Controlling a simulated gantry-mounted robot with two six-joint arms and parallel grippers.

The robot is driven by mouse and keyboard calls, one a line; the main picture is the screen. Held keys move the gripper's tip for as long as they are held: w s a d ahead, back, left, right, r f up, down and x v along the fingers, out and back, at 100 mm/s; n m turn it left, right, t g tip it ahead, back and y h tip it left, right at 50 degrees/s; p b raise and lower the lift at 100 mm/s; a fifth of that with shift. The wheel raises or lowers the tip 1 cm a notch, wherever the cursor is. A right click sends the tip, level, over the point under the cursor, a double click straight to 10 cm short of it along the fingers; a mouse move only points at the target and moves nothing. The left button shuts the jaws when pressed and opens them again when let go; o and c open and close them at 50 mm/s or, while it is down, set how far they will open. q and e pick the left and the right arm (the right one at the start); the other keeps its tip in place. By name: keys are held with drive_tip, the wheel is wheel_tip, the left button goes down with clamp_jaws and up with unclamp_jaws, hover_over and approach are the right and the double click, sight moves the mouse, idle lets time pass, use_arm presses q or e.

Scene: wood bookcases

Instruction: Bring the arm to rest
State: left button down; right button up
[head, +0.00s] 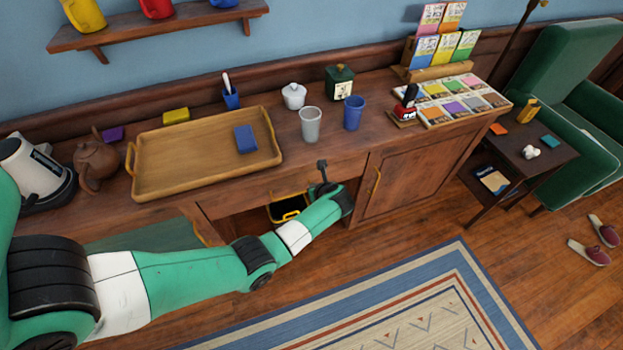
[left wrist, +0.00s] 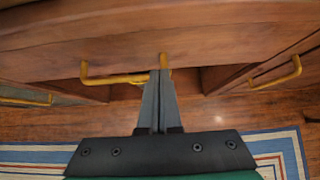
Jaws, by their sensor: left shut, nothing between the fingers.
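My left arm, green and white, reaches in from the left in the head view. Its gripper (head: 322,168) is in front of the wooden sideboard (head: 400,196), below the countertop's front edge. In the left wrist view the two grey fingers (left wrist: 160,78) are together and empty. They overlap a yellow drawer handle (left wrist: 120,79) in that picture; I cannot tell whether they touch it. My right gripper is not in view.
A wooden tray (head: 150,152) with a blue box (head: 245,139), a grey cup (head: 310,125) and a blue cup (head: 353,113) stand on the countertop. A black bin with yellow trim (head: 288,208) sits below.

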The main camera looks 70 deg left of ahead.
use_arm(q)
drive_tip(key=p+v, duration=0.2)
drive_tip(key=v, duration=0.2)
drive_tip(key=shift+d, duration=0.15)
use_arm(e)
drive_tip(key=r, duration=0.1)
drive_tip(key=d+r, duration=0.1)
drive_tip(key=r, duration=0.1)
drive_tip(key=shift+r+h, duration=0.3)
